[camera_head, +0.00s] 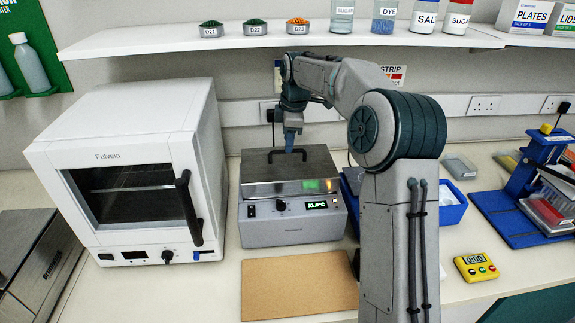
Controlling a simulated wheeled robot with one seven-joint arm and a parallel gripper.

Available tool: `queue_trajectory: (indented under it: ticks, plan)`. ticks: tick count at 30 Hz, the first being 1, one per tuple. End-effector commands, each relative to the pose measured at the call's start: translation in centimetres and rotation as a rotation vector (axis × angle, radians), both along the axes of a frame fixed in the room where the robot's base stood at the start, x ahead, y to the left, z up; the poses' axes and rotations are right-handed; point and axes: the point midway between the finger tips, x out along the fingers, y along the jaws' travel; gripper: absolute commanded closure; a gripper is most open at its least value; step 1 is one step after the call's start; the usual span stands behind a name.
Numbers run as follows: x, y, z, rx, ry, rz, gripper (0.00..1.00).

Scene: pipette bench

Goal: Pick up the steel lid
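The steel lid (310,171) is a flat grey plate with a dark arched handle (271,156) on top. It lies on the grey bench unit with the green display (292,230). My gripper (289,148) points down at the handle from above, at about the middle of the lid. Its tips overlap the handle in this view. The gap between the fingers does not show, so I cannot tell whether they are around the handle or just behind it, or open or shut. My arm comes in from the right.
A white oven (130,150) stands close on the left. A shelf (270,41) with dishes and jars runs above my arm. A brown board (298,284) lies in front. A blue tray (452,213), a yellow timer (475,266) and a blue stand (515,218) are on the right.

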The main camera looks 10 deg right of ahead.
Motion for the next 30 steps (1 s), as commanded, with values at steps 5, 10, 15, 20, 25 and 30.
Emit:
queue_trajectory:
  ticks: [5,10,15,20,25,30]
  plan:
    - [0.0,0.2,-2.5,0.0,0.006,-0.001,0.65]
    - [0.3,0.4,-4.3,0.0,0.003,0.001,0.65]
    - [0.3,0.4,-4.6,0.0,0.001,0.001,0.65]
    - [0.4,0.4,-4.5,0.0,0.001,0.001,0.88]
    - [0.4,0.4,-4.5,0.001,0.001,0.0,1.0]
    - [0.3,0.4,-4.6,0.001,0.002,-0.001,1.0]
